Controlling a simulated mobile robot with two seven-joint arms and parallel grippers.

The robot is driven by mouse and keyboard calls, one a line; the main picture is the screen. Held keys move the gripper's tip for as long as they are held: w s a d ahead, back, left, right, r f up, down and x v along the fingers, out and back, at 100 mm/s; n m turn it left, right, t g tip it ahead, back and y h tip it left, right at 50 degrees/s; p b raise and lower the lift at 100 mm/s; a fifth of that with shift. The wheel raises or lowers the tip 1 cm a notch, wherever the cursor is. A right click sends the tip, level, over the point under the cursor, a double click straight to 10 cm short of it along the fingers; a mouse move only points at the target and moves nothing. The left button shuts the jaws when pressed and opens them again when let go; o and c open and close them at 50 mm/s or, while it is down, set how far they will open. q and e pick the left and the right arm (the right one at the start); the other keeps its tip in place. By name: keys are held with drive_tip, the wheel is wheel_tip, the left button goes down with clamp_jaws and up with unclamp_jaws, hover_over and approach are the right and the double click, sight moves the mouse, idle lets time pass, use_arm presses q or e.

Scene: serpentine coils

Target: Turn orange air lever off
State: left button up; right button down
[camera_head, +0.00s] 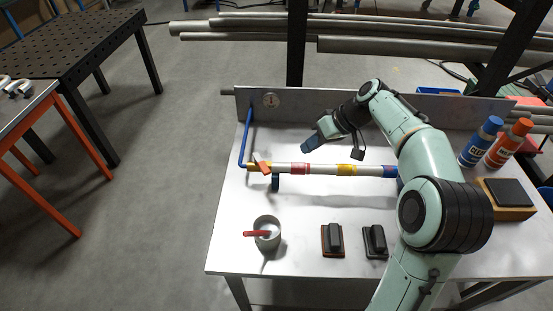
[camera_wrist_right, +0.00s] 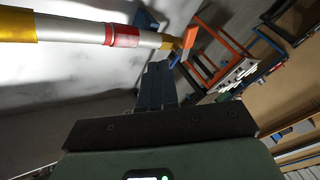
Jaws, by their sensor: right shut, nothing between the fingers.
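The orange air lever (camera_head: 262,167) sits at the left end of the white pipe (camera_head: 322,169), above the table and slanted across the pipe. In the right wrist view the lever (camera_wrist_right: 190,40) shows beyond and to the right of my fingertips, next to a yellow fitting. My right gripper (camera_head: 307,145) is shut and empty, behind the pipe and to the right of the lever, apart from it. Its blue-grey fingers (camera_wrist_right: 157,78) are together in the wrist view. My left gripper is not in view.
A blue hose (camera_head: 247,138) rises left of the lever. A grey cup (camera_head: 267,233) with a red-handled tool and two dark blocks (camera_head: 332,240) stand at the front. Blue (camera_head: 480,142) and orange bottles (camera_head: 508,144) stand at right. A low back panel (camera_head: 330,98) edges the table.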

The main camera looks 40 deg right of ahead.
sight(261, 165)
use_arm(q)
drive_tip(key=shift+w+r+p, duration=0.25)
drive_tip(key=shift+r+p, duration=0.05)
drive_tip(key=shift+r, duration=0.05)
use_arm(e)
drive_tip(key=w+a+f, duration=0.4)
drive_tip(key=a+f, duration=0.2)
drive_tip(key=a, duration=0.1)
drive_tip(key=shift+w+f, duration=0.25)
drive_tip(key=shift+w, duration=0.05)
